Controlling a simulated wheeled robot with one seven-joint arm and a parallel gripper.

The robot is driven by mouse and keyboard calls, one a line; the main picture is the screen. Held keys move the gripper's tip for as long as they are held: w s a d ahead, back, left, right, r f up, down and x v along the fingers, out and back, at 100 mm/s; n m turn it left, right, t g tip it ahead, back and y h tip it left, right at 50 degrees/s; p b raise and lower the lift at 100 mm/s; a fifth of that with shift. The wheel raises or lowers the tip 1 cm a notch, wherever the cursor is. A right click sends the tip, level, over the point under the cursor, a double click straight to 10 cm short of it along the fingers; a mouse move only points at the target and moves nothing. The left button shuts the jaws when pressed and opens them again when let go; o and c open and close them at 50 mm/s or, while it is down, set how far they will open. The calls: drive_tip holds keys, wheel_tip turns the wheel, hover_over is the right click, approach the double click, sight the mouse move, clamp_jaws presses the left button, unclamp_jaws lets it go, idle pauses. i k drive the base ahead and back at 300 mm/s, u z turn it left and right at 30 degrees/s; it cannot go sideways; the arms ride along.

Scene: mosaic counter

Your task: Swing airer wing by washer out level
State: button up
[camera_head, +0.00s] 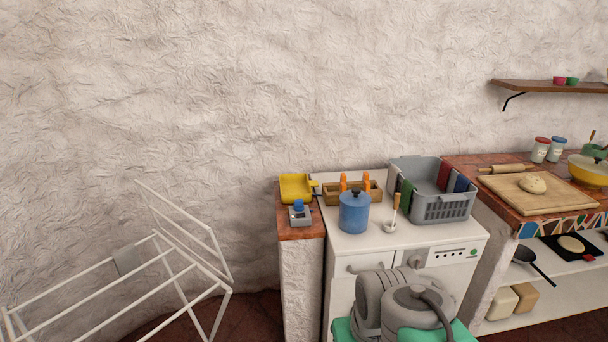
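The airer (80,273) is a white wire frame at the lower left, cut off by the left and bottom edges. Its wing by the washer (177,206) is a thin white barred frame on the airer's right side, tilted steeply upward from that side. The washer (410,241) is a white machine right of the airer, with a brick-topped pier between them. My gripper is not in view; only grey links of my arm show at bottom centre, in front of the washer and apart from the wing.
A blue pot (354,214), a wooden box and a grey basket (446,208) stand on the washer. Dark floor shows between airer and pier. The rough wall (200,90) is behind.

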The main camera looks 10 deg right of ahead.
sight(218, 255)
drive_tip(key=u, duration=2.1)
drive_tip(key=i, duration=0.75)
drive_tip(key=u, duration=0.6)
